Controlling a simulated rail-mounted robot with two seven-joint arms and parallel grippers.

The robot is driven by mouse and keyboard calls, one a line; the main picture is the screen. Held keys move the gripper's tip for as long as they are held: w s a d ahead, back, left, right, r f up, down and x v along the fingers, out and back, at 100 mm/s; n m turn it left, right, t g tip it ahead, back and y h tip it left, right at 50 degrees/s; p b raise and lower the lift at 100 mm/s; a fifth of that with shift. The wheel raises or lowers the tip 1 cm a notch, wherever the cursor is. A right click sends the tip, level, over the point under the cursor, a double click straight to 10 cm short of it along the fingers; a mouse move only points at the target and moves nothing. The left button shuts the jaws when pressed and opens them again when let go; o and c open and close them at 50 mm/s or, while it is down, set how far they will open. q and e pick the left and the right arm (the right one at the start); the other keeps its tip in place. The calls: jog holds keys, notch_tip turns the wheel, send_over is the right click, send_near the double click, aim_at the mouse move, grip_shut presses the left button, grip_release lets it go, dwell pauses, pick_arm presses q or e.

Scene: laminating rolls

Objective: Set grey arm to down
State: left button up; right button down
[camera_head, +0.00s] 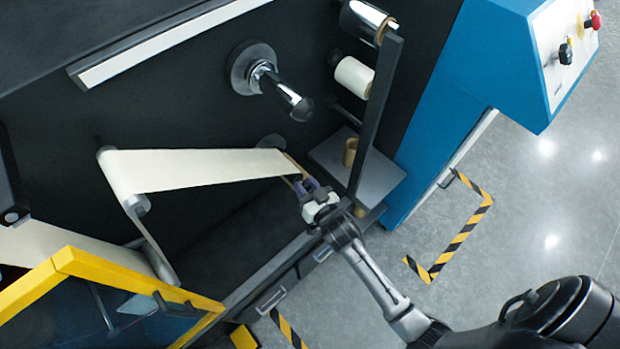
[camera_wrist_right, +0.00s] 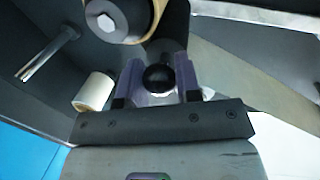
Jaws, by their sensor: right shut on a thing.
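My right gripper (camera_head: 308,186) is at the right end of the cream web (camera_head: 200,170), in front of the dark machine face. In the right wrist view its purple fingers (camera_wrist_right: 158,82) are shut on a round black knob (camera_wrist_right: 158,75). A dark grey arm (camera_wrist_right: 172,42) shows behind the knob, beside a roll end with a hex bolt (camera_wrist_right: 105,21). In the head view the gripper hides the knob and most of that arm, so its angle is hard to tell. My left gripper is not in view.
A chrome handle with a black tip (camera_head: 282,95) sticks out above the web. A dark upright bar (camera_head: 376,115) stands close to the gripper's right, by a small cream roll (camera_head: 354,76). A yellow frame (camera_head: 130,275) is lower left. Open floor (camera_head: 530,215) lies right.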

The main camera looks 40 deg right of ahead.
jog(key=c, duration=0.8)
grip_release()
jog(key=shift+s+r, duration=0.1)
jog(key=shift+s, duration=0.45)
jog(key=shift+s+a+r+p, duration=0.15)
jog(key=shift+s+a+p, duration=0.1)
jog(key=shift+s, duration=1.85)
jog(key=shift+s+a+r+p, duration=0.15)
jog(key=shift+s+p, duration=0.1)
jog(key=shift+s, duration=1.9)
jog(key=shift+s+a+r+p, duration=0.15)
jog(key=shift+s+p, duration=0.1)
jog(key=shift+s, duration=1.85)
